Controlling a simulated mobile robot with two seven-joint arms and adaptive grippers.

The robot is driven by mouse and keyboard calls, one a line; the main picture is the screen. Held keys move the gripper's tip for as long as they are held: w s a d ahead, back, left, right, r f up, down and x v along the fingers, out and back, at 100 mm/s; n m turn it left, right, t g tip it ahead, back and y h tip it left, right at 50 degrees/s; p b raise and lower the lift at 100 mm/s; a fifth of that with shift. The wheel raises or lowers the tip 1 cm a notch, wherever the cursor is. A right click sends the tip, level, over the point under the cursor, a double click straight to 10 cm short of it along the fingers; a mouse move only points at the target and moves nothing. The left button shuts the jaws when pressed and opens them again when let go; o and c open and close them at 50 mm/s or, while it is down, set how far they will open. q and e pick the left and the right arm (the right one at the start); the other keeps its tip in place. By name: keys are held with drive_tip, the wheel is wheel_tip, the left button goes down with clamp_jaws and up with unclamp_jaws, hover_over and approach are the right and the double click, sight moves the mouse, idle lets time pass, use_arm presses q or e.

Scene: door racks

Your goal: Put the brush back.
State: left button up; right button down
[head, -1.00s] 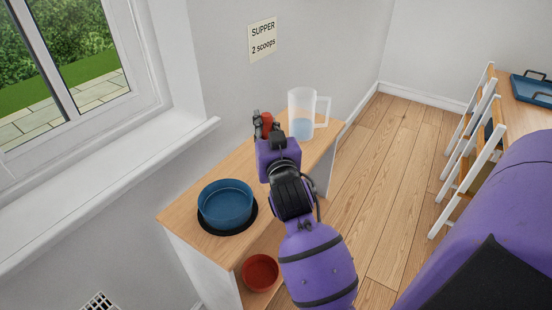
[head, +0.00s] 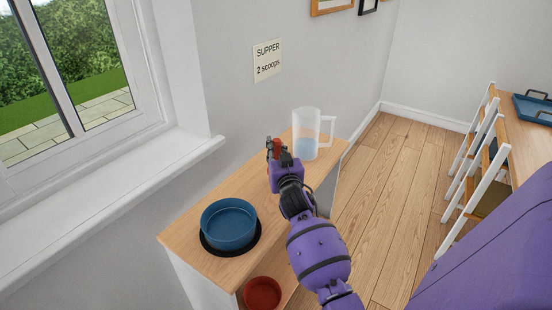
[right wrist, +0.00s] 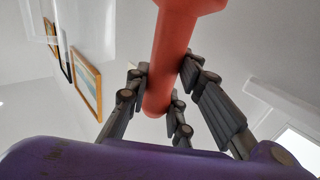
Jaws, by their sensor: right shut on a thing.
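My right gripper (head: 275,148) is over the back part of the wooden-topped cabinet (head: 190,240), just left of the clear jug. It is shut on a red-orange thing with a round handle (head: 278,146). In the right wrist view this handle (right wrist: 168,60) stands between the fingers, its rounded end low between them and a wider part at the top edge. The rest of it is out of frame, so I cannot tell whether it is the brush. No other brush is visible. My left gripper is not in view.
A clear jug (head: 306,135) with bluish contents stands beside the gripper. A blue bowl (head: 228,222) sits on a black mat at the near end. A red bowl (head: 262,293) is lower down. A sign (head: 267,60) hangs on the wall. Wooden floor (head: 385,180) lies clear to the right.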

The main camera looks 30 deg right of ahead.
sight(277, 158)
drive_tip(key=shift+f, duration=1.3)
drive_tip(key=shift+f, duration=0.2)
drive_tip(key=c, duration=1.5)
unclamp_jaws()
drive_tip(key=shift+c, duration=0.2)
drive_tip(key=shift+r, duration=0.3)
drive_tip(key=v, duration=1.2)
drive_tip(key=shift+a+f, duration=0.1)
drive_tip(key=shift+f, duration=0.05)
